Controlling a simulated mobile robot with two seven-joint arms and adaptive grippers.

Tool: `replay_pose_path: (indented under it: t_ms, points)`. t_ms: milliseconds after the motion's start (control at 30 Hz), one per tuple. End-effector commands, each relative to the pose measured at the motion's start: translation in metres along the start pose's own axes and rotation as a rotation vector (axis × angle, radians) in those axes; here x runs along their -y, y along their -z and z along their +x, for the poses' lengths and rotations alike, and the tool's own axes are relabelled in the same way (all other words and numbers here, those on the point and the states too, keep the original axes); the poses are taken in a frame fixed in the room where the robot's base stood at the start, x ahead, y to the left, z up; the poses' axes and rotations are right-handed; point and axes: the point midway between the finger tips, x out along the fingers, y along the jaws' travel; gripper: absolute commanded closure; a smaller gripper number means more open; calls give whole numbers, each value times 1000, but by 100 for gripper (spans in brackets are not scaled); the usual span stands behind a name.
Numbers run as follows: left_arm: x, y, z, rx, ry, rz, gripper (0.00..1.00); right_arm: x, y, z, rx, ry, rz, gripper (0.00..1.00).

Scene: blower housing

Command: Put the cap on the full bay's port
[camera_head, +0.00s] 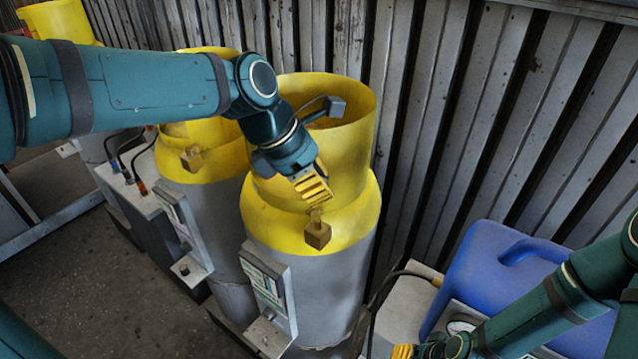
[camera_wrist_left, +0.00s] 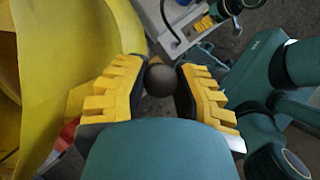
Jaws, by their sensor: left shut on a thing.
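My left gripper (camera_head: 314,188) is at the front of the nearer cylinder's yellow shoulder (camera_head: 350,220), pointing down. In the left wrist view its yellow fingers (camera_wrist_left: 160,88) are shut on a round grey-brown piece (camera_wrist_left: 160,80), which looks like the cap. A brass block fitting (camera_head: 318,235) is just below the fingertips; I cannot tell whether the held piece touches it. A similar brass fitting (camera_head: 191,159) is on the cylinder behind. I cannot tell which bay is full. My right gripper (camera_head: 404,351) is cut off at the bottom edge.
A dark box on a thin arm (camera_head: 335,106) sits at the nearer cylinder's collar. A panel with a label (camera_head: 266,285) stands in front of that cylinder. A blue jug (camera_head: 500,275) and a gauge (camera_head: 461,326) are at the right. A corrugated wall (camera_head: 450,120) closes the back.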

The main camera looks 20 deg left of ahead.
Motion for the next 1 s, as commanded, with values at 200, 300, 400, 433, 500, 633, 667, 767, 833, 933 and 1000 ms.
replay_pose_path:
  t_ms: [200, 300, 400, 433, 500, 633, 667, 767, 833, 933, 1000]
  points:
    - [0, 3, 6, 0, -1, -1, 97, -2, -1, 5, 0, 0, 0, 53]
    - [0, 6, 11, 0, 0, -1, 97, -4, -2, 10, -1, 0, 1, 53]
    - [0, 10, 18, 0, 0, -1, 97, -6, -3, 16, -1, -1, 2, 53]
    - [0, 11, 21, 0, 0, -1, 97, -7, -3, 18, -2, -1, 2, 53]
    - [0, 14, 26, 0, -1, -1, 97, -10, -4, 24, -2, -1, 3, 53]
    - [0, 20, 36, 0, -1, 0, 97, -13, -6, 36, -2, -3, 3, 53]
    - [0, 21, 38, 0, -1, 0, 97, -14, -6, 38, -2, -4, 3, 53]
    - [0, 22, 40, 0, -1, 0, 97, -15, -6, 41, -3, -5, 4, 53]
    - [0, 21, 38, 0, -1, 0, 97, -14, -5, 39, -3, -5, 4, 53]
    - [0, 20, 37, 0, -1, 0, 97, -14, -5, 37, -3, -4, 3, 53]
    - [0, 20, 37, 0, -1, 0, 97, -13, -5, 36, -3, -4, 4, 53]
